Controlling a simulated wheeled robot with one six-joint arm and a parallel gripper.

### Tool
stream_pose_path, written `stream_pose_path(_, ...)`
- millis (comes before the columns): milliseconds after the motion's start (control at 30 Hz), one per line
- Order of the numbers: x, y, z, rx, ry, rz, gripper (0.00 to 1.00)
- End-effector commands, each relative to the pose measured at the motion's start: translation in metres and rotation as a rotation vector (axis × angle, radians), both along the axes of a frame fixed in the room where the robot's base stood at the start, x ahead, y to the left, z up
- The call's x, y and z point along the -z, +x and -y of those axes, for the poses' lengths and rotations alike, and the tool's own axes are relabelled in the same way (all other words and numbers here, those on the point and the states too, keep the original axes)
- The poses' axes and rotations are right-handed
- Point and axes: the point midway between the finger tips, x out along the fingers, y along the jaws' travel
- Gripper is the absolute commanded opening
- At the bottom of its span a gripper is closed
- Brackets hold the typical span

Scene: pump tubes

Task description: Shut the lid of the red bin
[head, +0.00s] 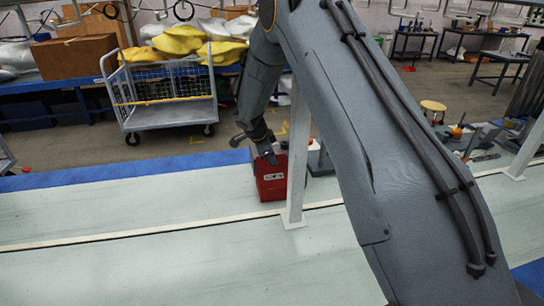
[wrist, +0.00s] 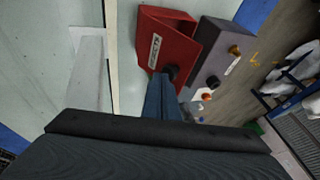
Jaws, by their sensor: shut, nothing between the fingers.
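The red bin (head: 271,188), a small box with a white label on its front, stands on the pale green table beside a white post. It also shows in the wrist view (wrist: 178,47), with a darker red area along its upper edge. I cannot tell how far its lid stands open. My gripper (head: 268,158) is shut and empty, pointing down at the top of the bin. In the wrist view its dark fingertips (wrist: 169,74) are at the bin's near edge; I cannot tell whether they touch it. My gripper and arm hide part of the bin's top.
The white post (head: 297,160) rises close to the right of the bin. A grey box (wrist: 218,58) with a dark knob stands right beside the bin. A wheeled cart (head: 165,95) is beyond the table. The table left of the bin is clear.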

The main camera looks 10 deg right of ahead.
Motion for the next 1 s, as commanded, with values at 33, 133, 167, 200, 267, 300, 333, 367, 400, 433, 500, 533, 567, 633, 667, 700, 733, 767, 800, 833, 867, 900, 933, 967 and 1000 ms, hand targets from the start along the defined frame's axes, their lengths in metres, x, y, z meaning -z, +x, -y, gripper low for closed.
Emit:
stream_pose_path(33, 0.002, 0.002, 0.0, 0.001, 0.0, -0.001, 0.0)
stream_pose_path(133, 0.004, 0.007, 0.001, 0.002, 0.001, 0.0, 0.0)
stream_pose_path(167, 0.005, 0.007, 0.001, 0.002, 0.001, 0.0, 0.0)
stream_pose_path(200, 0.005, 0.008, 0.001, 0.002, 0.001, 0.0, 0.0)
stream_pose_path(267, 0.006, 0.009, 0.001, 0.001, 0.0, -0.001, 0.0)
stream_pose_path(300, 0.006, 0.009, 0.001, 0.001, 0.0, -0.001, 0.0)
stream_pose_path(333, 0.006, 0.009, 0.001, 0.001, 0.0, -0.001, 0.0)
stream_pose_path(367, 0.006, 0.009, 0.001, 0.001, 0.0, -0.001, 0.0)
stream_pose_path(400, 0.006, 0.009, 0.001, 0.001, 0.0, -0.001, 0.0)
stream_pose_path(433, 0.006, 0.009, 0.001, 0.001, 0.0, -0.001, 0.0)
stream_pose_path(500, 0.006, 0.009, 0.001, 0.001, 0.0, -0.001, 0.0)
stream_pose_path(533, 0.006, 0.009, 0.005, 0.001, 0.0, -0.001, 0.0)
stream_pose_path(567, 0.006, 0.009, 0.003, 0.001, 0.0, -0.001, 0.0)
stream_pose_path(633, 0.006, 0.01, 0.002, 0.001, 0.0, -0.003, 0.0)
stream_pose_path(667, 0.006, 0.01, 0.002, 0.001, 0.0, -0.005, 0.0)
stream_pose_path(700, 0.006, 0.011, 0.001, 0.0, -0.001, -0.009, 0.0)
stream_pose_path(733, 0.006, 0.012, 0.001, 0.002, 0.0, -0.012, 0.0)
stream_pose_path(767, 0.007, 0.013, 0.001, 0.001, 0.001, -0.017, 0.0)
stream_pose_path(800, 0.007, 0.014, 0.001, 0.002, 0.001, -0.025, 0.0)
stream_pose_path(833, 0.008, 0.015, 0.001, 0.002, 0.0, -0.034, 0.0)
stream_pose_path(867, 0.008, 0.017, 0.001, 0.002, 0.001, -0.042, 0.0)
stream_pose_path(900, 0.009, 0.019, 0.001, 0.003, 0.001, -0.055, 0.0)
stream_pose_path(933, 0.009, 0.021, 0.001, 0.003, 0.002, -0.066, 0.0)
stream_pose_path(967, 0.01, 0.023, 0.001, 0.003, 0.001, -0.079, 0.0)
stream_pose_path(1000, 0.01, 0.026, 0.001, 0.003, 0.002, -0.097, 0.0)
